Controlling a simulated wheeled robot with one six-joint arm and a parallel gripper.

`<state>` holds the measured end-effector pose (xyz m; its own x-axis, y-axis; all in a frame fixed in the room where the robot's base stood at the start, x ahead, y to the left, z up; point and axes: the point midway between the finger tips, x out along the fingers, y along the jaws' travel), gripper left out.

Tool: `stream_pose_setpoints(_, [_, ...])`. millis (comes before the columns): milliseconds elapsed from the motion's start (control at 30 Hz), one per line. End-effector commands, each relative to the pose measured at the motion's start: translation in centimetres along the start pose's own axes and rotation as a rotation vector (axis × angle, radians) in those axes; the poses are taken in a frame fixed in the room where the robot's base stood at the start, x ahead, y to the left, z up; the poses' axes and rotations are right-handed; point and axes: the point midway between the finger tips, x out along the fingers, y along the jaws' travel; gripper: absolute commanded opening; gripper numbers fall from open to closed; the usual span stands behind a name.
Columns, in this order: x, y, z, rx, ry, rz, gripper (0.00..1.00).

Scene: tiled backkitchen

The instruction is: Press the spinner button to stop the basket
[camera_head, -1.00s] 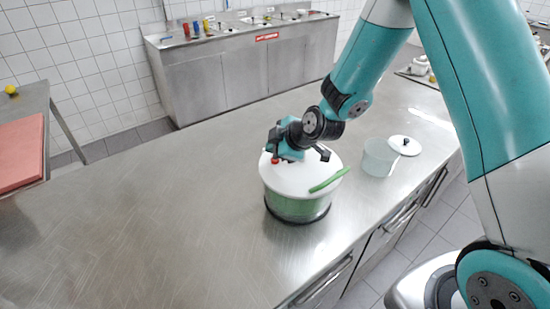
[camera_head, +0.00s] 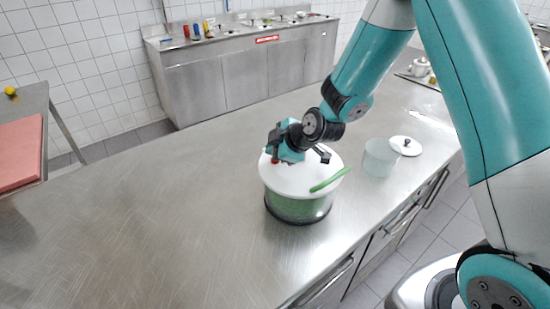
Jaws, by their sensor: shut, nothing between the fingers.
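The salad spinner (camera_head: 297,206) stands upright on the steel counter. It has a white lid (camera_head: 292,184), a clear bowl with green contents, and a green handle (camera_head: 330,180) lying on the lid's right side. A small red button (camera_head: 275,160) shows at the left part of the lid. My gripper (camera_head: 276,157) is shut and empty, pointing down at the button. Its tip covers part of the button, and I cannot tell whether it touches. The basket inside is seen only as green through the bowl wall.
A clear container (camera_head: 380,158) and a white lid with a dark knob (camera_head: 406,146) sit right of the spinner. The steel counter (camera_head: 150,220) is bare to the left. A red board (camera_head: 20,152) lies on a side table.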

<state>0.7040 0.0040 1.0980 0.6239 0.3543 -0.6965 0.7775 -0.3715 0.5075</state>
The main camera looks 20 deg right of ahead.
Motion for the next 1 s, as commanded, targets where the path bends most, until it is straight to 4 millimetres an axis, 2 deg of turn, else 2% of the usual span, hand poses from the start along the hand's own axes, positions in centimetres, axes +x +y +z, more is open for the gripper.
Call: stream_pose_setpoints(1000, [0.74, -0.56, 0.56, 0.0, -0.001, -0.001, 0.0])
